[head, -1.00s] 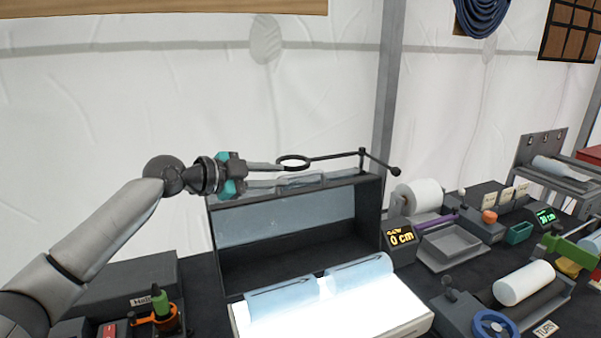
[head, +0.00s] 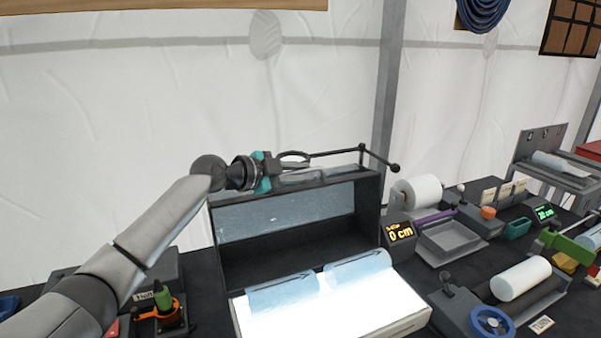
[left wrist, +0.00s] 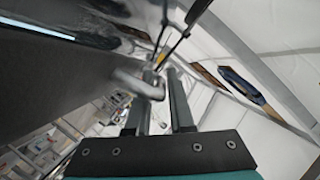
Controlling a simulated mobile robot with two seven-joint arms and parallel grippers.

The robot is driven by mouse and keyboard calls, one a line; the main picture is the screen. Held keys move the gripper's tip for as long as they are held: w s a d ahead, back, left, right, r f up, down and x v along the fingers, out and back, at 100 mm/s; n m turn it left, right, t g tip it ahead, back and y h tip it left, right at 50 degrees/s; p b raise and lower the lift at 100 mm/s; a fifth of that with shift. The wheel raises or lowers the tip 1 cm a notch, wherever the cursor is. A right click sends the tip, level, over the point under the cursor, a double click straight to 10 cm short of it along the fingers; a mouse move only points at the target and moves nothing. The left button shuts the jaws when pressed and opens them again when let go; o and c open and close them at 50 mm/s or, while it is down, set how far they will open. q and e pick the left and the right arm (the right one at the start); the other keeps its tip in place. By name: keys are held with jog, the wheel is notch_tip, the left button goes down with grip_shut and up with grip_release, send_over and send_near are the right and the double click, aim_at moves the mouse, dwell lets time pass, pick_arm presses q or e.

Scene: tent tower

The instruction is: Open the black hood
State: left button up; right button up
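The black hood (head: 367,225) is a dark open-fronted box standing behind a bright white light panel (head: 400,312). A pale translucent sheet hangs inside its upper part. A thin black arm with a ring (head: 294,155) at its end reaches over the hood's top from the right. My left gripper (head: 300,163) is at the hood's top edge, its fingers beside or around the ring; I cannot tell which. In the left wrist view, my left gripper (left wrist: 165,88) has its two fingers apart, and a blurred grey loop crosses near the left fingertip. My right gripper is out of view.
Two pale blue sheets (head: 285,293) lie on the light panel. A green and orange tool (head: 164,305) is at the lower left, near my left arm.

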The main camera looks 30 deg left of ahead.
pick_arm(q)
grip_shut()
dwell(1.2)
